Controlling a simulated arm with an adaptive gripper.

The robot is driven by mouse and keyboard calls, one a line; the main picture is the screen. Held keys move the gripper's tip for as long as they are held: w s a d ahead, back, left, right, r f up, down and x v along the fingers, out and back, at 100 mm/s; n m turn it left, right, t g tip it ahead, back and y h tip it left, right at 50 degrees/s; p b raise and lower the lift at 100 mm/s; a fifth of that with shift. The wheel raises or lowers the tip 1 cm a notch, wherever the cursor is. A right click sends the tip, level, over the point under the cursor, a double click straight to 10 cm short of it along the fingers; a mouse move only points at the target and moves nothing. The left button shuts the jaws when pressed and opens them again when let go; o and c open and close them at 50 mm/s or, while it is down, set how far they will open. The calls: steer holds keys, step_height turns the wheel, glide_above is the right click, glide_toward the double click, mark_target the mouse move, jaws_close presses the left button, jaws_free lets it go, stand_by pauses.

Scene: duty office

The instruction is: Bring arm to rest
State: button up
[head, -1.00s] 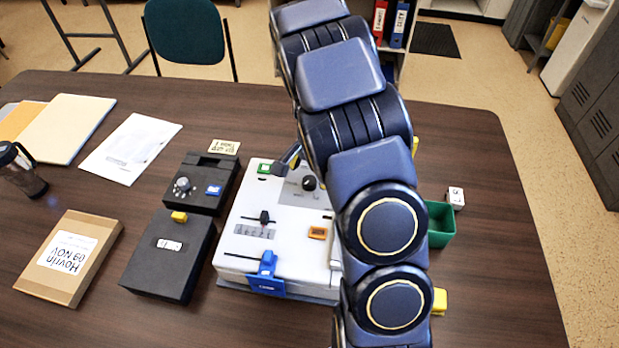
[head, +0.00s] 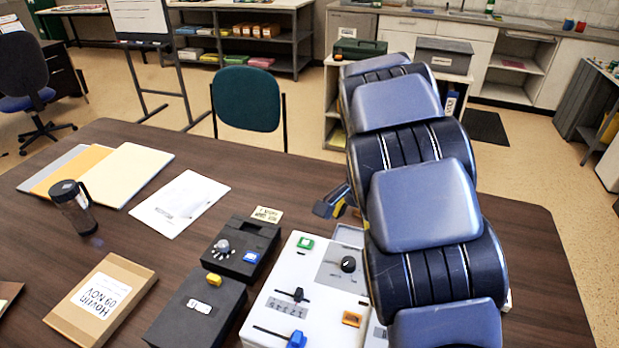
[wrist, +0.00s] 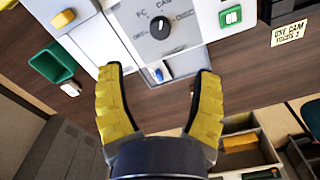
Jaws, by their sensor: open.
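My gripper (wrist: 157,76) shows in the wrist view with its two yellow-padded fingers wide apart and nothing between them. In the head view part of my gripper (head: 335,203) shows beyond the far edge of the white control panel (head: 272,318), left of my arm. My arm's blue links cover the right part of the panel. The panel has a black rotary knob (head: 348,264), sliders, a green switch (head: 306,243) and an orange switch (head: 352,318). In the wrist view the knob (wrist: 160,27) lies beyond the fingertips, apart from them.
Black boxes (head: 196,312), a cardboard parcel (head: 60,314), papers (head: 180,203) and a dark mug (head: 75,206) lie left on the table. A green bin (wrist: 50,62) shows in the wrist view. A chair (head: 246,98) stands behind the table. The table's right side is largely clear.

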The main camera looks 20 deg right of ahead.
steer(key=s+a+r+n+g, duration=0.1)
steer(key=s+a+r+n, duration=0.3)
steer(key=s+a+n, duration=0.3)
steer(key=s+a+r+n, duration=0.3)
steer(key=s+a+n, duration=0.5)
steer(key=s, duration=0.9)
steer(key=a, duration=0.3)
steer(key=shift+s+a+r+g, duration=0.2)
steer(key=shift+s+r+g, duration=0.05)
steer(key=shift+r+g, duration=0.15)
